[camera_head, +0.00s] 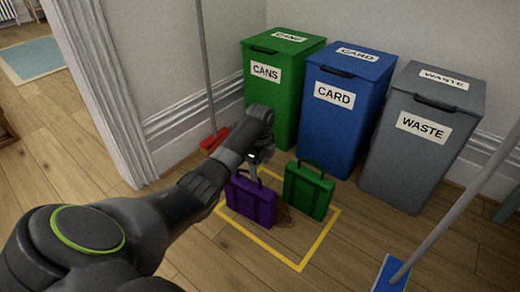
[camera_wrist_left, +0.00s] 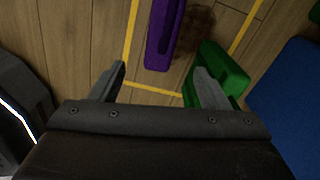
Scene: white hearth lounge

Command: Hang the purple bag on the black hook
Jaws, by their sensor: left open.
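The purple bag (camera_head: 250,203) stands upright on the wooden floor inside a yellow taped outline, its handle up. In the left wrist view the purple bag (camera_wrist_left: 164,36) shows from above as a narrow strip beyond the fingertips. My left gripper (camera_head: 260,154) is above the bags, close to the purple bag's handle in the head view. In the wrist view the left gripper (camera_wrist_left: 162,76) is open, with nothing held between its fingers. The black hook is not in view. My right gripper is not in view.
A green bag (camera_head: 309,190) stands just right of the purple one. Behind are the green CANS bin (camera_head: 272,95), blue CARD bin (camera_head: 340,125) and grey WASTE bin (camera_head: 415,155). A red broom (camera_head: 212,139) leans left; a blue mop head (camera_head: 391,275) is front right.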

